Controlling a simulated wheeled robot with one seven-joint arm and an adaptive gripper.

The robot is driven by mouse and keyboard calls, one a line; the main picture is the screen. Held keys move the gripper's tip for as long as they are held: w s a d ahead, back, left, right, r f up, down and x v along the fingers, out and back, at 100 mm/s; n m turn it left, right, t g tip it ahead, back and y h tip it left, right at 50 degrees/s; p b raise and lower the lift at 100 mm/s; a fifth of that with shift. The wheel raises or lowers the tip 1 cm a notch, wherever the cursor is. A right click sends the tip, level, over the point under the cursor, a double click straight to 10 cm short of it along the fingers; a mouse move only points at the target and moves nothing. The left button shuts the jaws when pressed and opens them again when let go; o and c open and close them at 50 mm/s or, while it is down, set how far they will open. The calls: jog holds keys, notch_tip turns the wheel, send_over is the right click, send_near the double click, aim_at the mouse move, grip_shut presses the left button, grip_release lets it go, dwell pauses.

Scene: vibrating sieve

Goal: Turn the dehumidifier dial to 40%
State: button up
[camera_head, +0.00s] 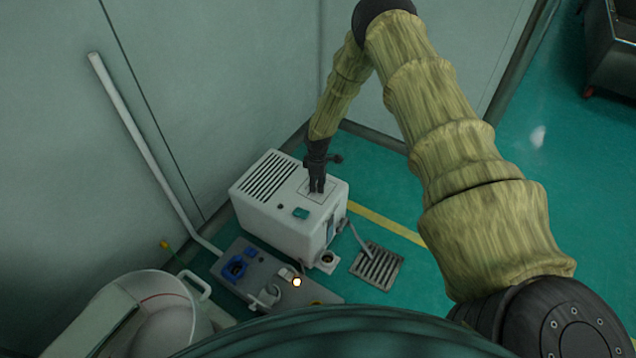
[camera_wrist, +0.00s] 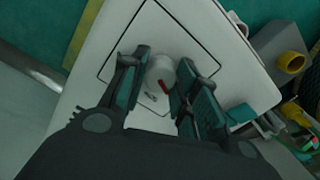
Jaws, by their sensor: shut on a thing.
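The dehumidifier (camera_head: 262,217) is a white box standing on the floor by the wall, with a slotted vent on its top. My gripper (camera_head: 316,186) points down onto a square outlined panel at the right part of that top. In the wrist view the dial (camera_wrist: 160,70) is a small white round knob with a red mark, standing between the two dark fingers. My gripper (camera_wrist: 159,80) is shut on the dial. The fingers partly cover the dial and panel. The 40% mark cannot be read. In the head view the fingers hide the dial.
A grey board (camera_head: 228,268) with blue and white fittings lies in front of the dehumidifier. A floor grate (camera_head: 377,267) is to its right, with a hose running toward it. A white bucket (camera_head: 150,318) stands at lower left. Walls (camera_head: 240,70) rise close behind.

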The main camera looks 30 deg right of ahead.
jog(key=shift+w, duration=0.15)
jog(key=o, duration=1)
jog(key=shift+o, duration=0.2)
jog(key=shift+r, duration=0.1)
notch_tip(320, 180, up, 12)
dwell(0.5)
